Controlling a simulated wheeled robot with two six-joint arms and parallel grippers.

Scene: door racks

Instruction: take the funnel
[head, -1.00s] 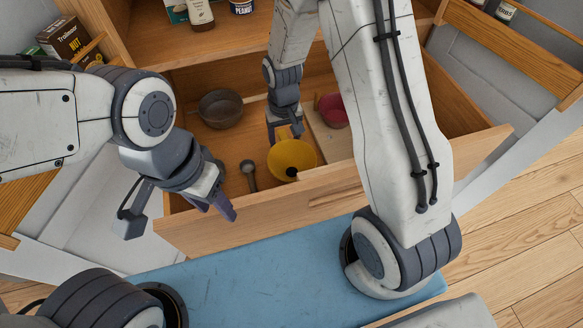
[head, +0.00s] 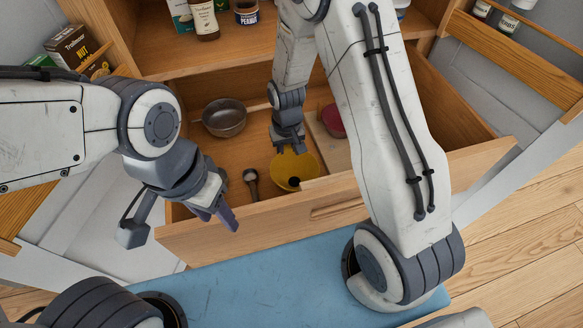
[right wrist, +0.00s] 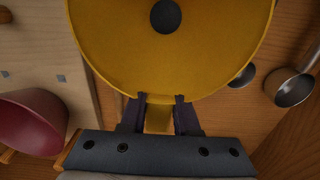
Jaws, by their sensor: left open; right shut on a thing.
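The yellow funnel (head: 287,173) is in the open wooden drawer, its wide mouth facing up with a dark hole at the centre. In the right wrist view the funnel (right wrist: 205,65) fills the upper middle. My right gripper (head: 293,146) reaches down into the drawer at the funnel's far edge. In the right wrist view its two fingers (right wrist: 159,112) are shut on a yellow tab at the funnel's rim. My left gripper (head: 225,217) is open and empty, over the drawer's front left corner and apart from the funnel.
The drawer (head: 335,205) also holds a grey metal bowl (head: 224,118), a measuring spoon (head: 251,181), a red bowl (head: 332,121) and a pale board (head: 328,150). Bottles and jars stand on the shelf above. Door racks flank both sides.

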